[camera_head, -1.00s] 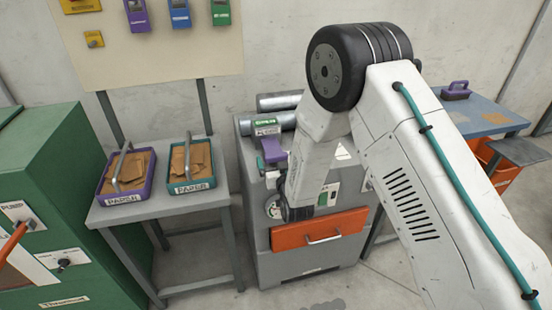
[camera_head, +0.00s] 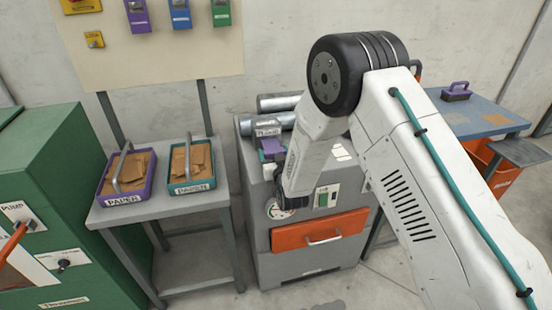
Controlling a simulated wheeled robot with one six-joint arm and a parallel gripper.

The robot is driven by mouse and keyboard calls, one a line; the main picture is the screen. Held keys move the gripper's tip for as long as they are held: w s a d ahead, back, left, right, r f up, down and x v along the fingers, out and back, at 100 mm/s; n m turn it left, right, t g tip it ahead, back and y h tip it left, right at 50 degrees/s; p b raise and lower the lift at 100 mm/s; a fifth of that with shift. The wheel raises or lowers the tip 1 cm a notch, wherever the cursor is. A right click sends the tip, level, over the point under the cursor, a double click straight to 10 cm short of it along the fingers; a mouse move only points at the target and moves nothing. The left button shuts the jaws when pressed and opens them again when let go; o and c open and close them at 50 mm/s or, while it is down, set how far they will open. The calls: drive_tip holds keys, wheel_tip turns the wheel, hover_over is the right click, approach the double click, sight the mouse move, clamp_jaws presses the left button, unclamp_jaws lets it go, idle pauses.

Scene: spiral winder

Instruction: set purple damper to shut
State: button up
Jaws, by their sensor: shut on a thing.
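The purple damper (camera_head: 271,146) is on top of the grey machine (camera_head: 318,263), in front of the silver pipes. Beside it is a small label plate (camera_head: 267,130), which now looks grey; its writing is too small to read. My arm reaches down in front of the machine, and my gripper (camera_head: 268,158) is at the damper, shut on its purple handle. My wrist hides part of the gripper, so the contact is only partly visible.
An orange drawer (camera_head: 322,233) is on the machine front. A table with a purple tray (camera_head: 106,190) and a teal tray (camera_head: 190,185) stands left. A green cabinet (camera_head: 60,170) is far left, and a blue bench (camera_head: 480,112) is right.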

drive_tip(key=o, duration=1.4)
drive_tip(key=shift+v, duration=3.9)
